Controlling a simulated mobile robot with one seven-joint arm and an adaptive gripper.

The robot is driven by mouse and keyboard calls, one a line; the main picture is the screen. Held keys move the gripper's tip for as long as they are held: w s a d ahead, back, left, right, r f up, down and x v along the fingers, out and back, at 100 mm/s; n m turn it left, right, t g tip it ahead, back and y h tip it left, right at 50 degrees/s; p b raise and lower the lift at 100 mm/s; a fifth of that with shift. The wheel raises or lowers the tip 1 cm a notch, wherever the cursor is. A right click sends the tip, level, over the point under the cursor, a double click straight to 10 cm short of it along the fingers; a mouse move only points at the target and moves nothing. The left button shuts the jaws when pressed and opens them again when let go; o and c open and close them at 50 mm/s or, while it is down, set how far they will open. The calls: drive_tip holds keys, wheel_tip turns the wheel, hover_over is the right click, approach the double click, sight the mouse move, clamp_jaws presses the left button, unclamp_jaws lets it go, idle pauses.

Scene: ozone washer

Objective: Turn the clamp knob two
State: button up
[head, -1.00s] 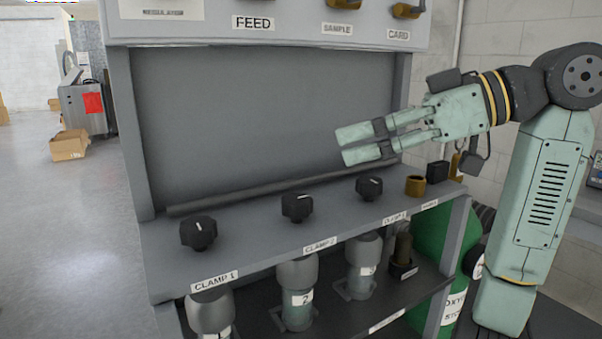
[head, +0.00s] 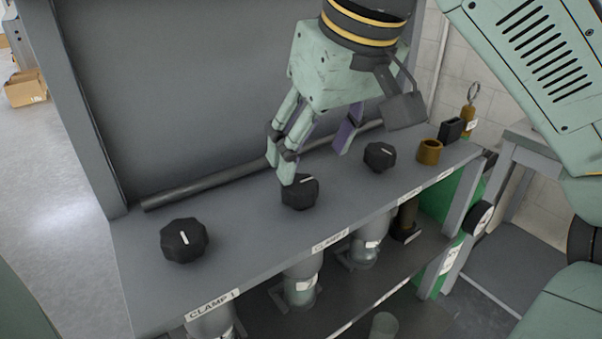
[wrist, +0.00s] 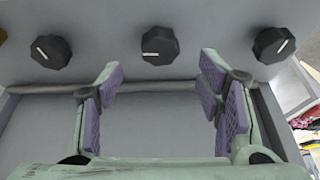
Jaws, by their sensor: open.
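The clamp two knob (head: 300,192) is a black, many-sided knob with a white line, the middle one of three on the grey shelf. My gripper (head: 313,150) points down just behind and above it, its fingers spread. One fingertip overlaps the knob's top edge in the head view; I cannot tell whether they touch. In the wrist view the knob (wrist: 160,46) lies between and beyond the open fingers (wrist: 160,92), with nothing between the purple pads. The clamp 2 label (head: 331,240) is on the shelf's front edge.
The clamp 1 knob (head: 184,240) stands to the left and another black knob (head: 380,156) to the right. A dark rod (head: 205,187) lies along the back of the shelf. A brass ring (head: 429,151) and a black block (head: 451,130) are at the right end.

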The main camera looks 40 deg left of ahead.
sight(301, 184)
drive_tip(key=x, duration=0.7)
drive_tip(key=shift+a, duration=0.15)
drive_tip(key=shift+c, duration=0.5)
drive_tip(key=shift+p, duration=0.3)
drive_tip(key=c, duration=1)
